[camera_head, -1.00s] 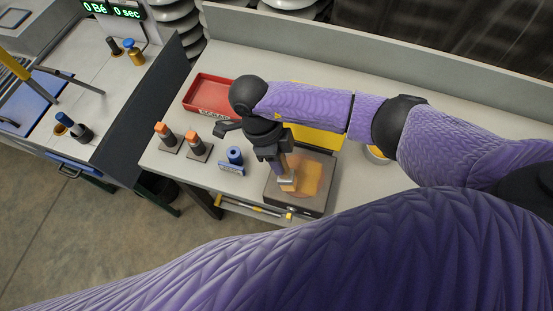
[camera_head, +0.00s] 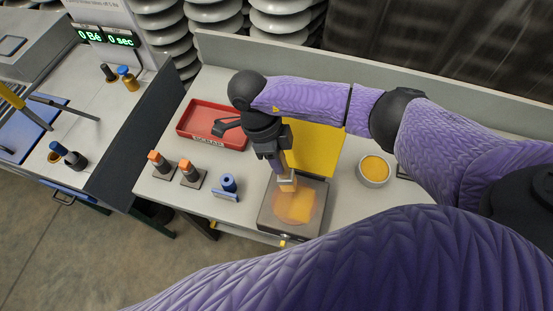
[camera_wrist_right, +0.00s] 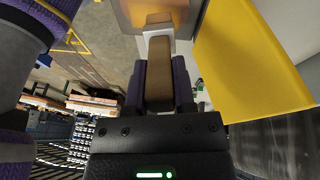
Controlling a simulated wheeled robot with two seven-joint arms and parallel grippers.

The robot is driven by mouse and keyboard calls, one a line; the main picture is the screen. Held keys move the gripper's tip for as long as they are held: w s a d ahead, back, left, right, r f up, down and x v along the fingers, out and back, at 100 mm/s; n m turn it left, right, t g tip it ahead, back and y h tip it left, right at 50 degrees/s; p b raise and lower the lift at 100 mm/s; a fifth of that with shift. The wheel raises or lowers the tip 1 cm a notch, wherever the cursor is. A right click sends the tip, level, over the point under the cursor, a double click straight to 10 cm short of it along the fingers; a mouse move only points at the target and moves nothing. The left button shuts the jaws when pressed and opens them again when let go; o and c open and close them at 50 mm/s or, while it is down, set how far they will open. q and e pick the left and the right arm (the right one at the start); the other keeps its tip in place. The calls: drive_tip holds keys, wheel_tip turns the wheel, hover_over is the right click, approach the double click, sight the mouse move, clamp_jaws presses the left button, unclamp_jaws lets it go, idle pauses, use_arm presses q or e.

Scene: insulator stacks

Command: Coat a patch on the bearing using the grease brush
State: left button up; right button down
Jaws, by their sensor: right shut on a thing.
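The bearing appears as a dark grey square block (camera_head: 313,222) with a round amber patch (camera_head: 296,208) on top, near the table's front edge. My right gripper (camera_head: 280,168) points down above the block's far side, shut on the grease brush (camera_head: 287,182). The brush head is at the far part of the amber patch; I cannot tell if it touches. In the right wrist view the brush's brown handle (camera_wrist_right: 172,75) sits between the fingers, with a pale ferrule (camera_wrist_right: 165,32) beyond. A bowl of orange grease (camera_head: 375,169) stands to the right. My left gripper is out of view.
A yellow panel (camera_head: 318,150) stands behind the block, close to my right gripper. A red tray (camera_head: 187,131), two orange-topped pieces (camera_head: 155,160) (camera_head: 188,171) and a blue part (camera_head: 229,184) are on the left. A dark divider (camera_head: 140,130) separates a second bench.

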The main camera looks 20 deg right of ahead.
drive_tip(key=shift+r+p, duration=1.1)
drive_tip(key=shift+r, duration=0.85)
